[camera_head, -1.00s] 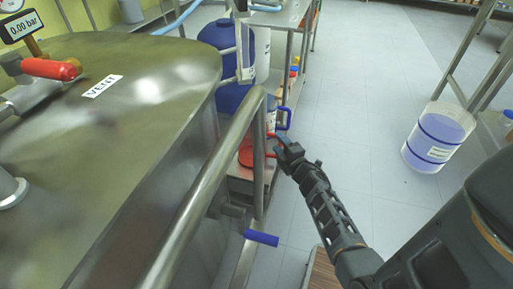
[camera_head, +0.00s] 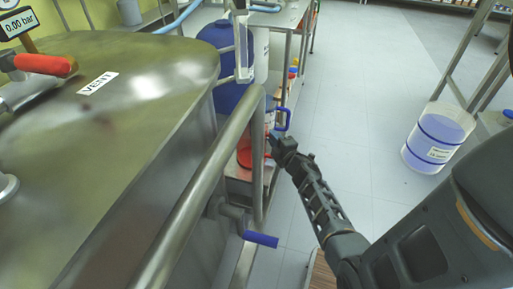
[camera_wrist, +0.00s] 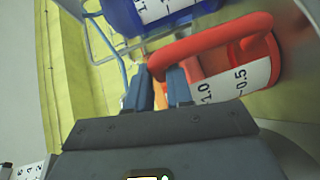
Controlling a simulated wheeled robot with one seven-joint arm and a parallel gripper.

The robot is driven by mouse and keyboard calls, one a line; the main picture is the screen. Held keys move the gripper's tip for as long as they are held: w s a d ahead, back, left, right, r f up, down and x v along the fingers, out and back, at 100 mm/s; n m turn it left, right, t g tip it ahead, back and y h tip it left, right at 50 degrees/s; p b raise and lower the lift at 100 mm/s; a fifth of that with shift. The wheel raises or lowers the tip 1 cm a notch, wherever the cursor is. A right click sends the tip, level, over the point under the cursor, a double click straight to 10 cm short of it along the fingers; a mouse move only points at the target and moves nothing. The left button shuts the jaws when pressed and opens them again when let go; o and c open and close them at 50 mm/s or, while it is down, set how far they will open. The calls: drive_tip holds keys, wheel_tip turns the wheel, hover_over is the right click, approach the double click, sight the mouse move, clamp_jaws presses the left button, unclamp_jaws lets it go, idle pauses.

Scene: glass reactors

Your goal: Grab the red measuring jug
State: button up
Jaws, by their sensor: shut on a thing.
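The red measuring jug (camera_head: 244,158) stands on a low shelf behind the steel rail, which hides part of it in the head view. In the wrist view the red jug (camera_wrist: 225,62) lies ahead and to the right, its white scale label showing 1.0 and 0.5. My gripper (camera_head: 272,141) reaches the jug from the right. In the wrist view my gripper (camera_wrist: 160,84) has its two fingers on either side of the jug's red handle and is shut on it. The exact finger contact is partly hidden.
A blue-marked jug with a blue handle (camera_head: 284,119) stands just behind the red one. A steel rail (camera_head: 205,190) and a blue valve lever (camera_head: 261,239) lie close to my arm. A clear bucket (camera_head: 438,140) stands on the right; the floor between is free.

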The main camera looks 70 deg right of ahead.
clamp_jaws()
drive_tip(key=shift+r, duration=0.1)
